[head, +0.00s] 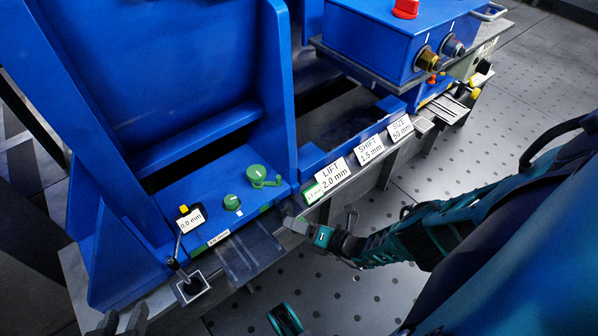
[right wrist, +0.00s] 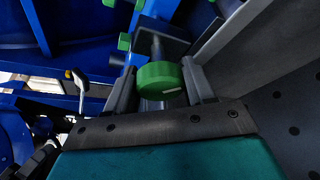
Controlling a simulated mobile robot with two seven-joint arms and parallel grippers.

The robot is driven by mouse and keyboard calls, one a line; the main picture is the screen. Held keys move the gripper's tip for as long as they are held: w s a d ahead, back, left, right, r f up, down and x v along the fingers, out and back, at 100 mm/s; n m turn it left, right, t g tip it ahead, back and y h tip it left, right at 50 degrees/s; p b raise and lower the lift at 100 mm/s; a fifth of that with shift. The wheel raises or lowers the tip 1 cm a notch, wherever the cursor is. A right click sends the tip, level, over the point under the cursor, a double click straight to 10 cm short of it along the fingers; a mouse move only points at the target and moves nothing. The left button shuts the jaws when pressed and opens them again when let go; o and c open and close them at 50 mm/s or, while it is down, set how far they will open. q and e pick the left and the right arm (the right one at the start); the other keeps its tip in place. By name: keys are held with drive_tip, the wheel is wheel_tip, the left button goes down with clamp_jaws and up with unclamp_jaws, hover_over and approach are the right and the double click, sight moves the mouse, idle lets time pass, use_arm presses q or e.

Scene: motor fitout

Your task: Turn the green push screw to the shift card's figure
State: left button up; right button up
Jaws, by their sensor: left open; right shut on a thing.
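The green push screw (right wrist: 160,76) has a round green head, seen between the two fingers of my right gripper in the right wrist view. In the head view my right gripper (head: 294,224) is at the front edge of the blue machine, and its fingers hide the screw there. The shift card (head: 370,149) is white and reads "SHIFT 1.5 mm". It stands on the front rail between the lift card (head: 333,174), "2.0 mm", and the size card (head: 401,127), "50 mm". My left gripper (head: 122,322) shows only as dark fingers at the bottom left, open and apart from the machine.
A green crank (head: 262,177) and a green knob (head: 232,202) sit on the blue plate. A white tag (head: 190,219) reads "0.0 mm". A black lever (head: 177,262) stands at the front left corner. A blue box (head: 385,40) with a red button is at the top right.

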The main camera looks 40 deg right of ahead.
use_arm(q)
drive_tip(key=shift+w+r, duration=0.1)
drive_tip(key=shift+r, duration=0.05)
use_arm(e)
drive_tip(key=shift+w+d+r, duration=0.15)
drive_tip(key=shift+w+r, duration=0.05)
drive_tip(key=shift+w, duration=0.05)
drive_tip(key=o, duration=1)
drive_tip(key=shift+s+f, duration=0.1)
drive_tip(key=shift+s, duration=0.15)
drive_tip(key=shift+s, duration=0.3)
use_arm(q)
drive_tip(key=shift+s+a+r+p, duration=0.25)
drive_tip(key=shift+a+r+p, duration=0.25)
drive_tip(key=shift+p, duration=1)
use_arm(e)
drive_tip(key=shift+v, duration=6.1)
use_arm(q)
drive_tip(key=shift+d+r, duration=0.1)
drive_tip(key=shift+r, duration=0.05)
use_arm(e)
drive_tip(key=shift+w, duration=0.1)
